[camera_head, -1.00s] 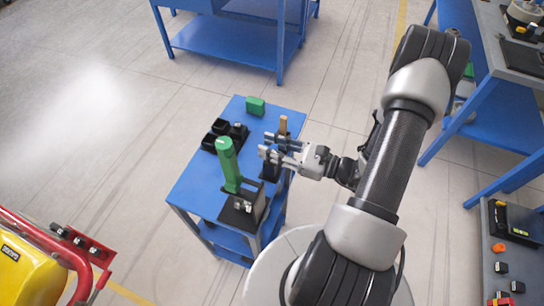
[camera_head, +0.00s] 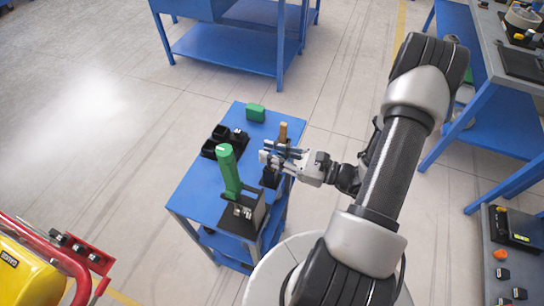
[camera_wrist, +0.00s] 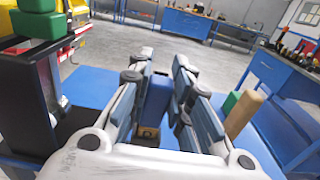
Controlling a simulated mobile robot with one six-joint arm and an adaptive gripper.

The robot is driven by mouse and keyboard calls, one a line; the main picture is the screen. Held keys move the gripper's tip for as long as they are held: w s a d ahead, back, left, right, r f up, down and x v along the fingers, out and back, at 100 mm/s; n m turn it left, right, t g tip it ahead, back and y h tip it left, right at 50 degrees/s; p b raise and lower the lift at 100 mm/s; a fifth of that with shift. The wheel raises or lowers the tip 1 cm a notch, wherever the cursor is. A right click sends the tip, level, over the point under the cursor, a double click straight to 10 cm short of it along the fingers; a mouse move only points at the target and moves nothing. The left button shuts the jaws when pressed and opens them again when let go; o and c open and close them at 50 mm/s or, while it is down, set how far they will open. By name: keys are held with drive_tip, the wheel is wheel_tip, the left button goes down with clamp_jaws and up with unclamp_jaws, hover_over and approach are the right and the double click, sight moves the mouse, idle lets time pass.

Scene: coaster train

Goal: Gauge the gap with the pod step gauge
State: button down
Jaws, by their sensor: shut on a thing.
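My gripper (camera_head: 266,150) is over the right side of the blue cart top and is shut on a narrow dark blue piece (camera_wrist: 157,100), seen upright between the fingers in the wrist view. It appears to be the pod step gauge, though the fingers hide much of it. A small black and yellow part (camera_wrist: 148,134) shows below it. A small dark block (camera_head: 270,179) sits just under the fingers in the head view. I cannot make out the gap to be gauged.
A tan peg (camera_head: 283,132) stands just behind the fingers. A black tray (camera_head: 216,145) and green block (camera_head: 256,113) are farther back. The cart's left side is clear.

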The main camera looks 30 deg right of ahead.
wheel_tip(320, 180, up, 20)
drive_tip(key=p, duration=0.6)
